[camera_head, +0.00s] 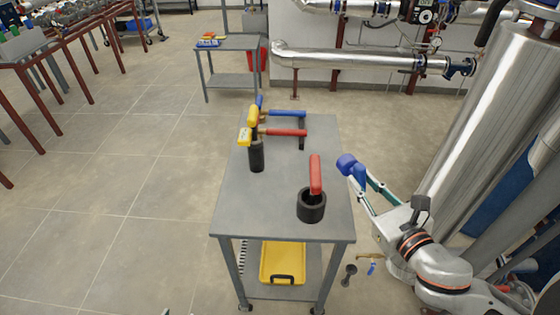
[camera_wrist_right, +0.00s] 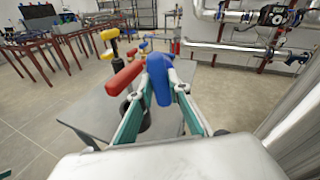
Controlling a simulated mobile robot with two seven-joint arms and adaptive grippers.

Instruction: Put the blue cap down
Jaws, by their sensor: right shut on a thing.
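My right gripper (camera_head: 362,180) is shut on the blue cap (camera_head: 347,163) and holds it just off the right edge of the grey table (camera_head: 225,205). In the right wrist view the blue cap (camera_wrist_right: 158,80) shows between the two fingers (camera_wrist_right: 157,100). Its lower end is hidden from me.
A black cylinder (camera_head: 311,208) with an upright red handle (camera_head: 316,174) stands at the table's near right. Valves with blue (camera_head: 287,114) and red (camera_head: 285,133) handles stand farther back. The table's left front is clear. A large metal pipe (camera_head: 490,110) rises at right.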

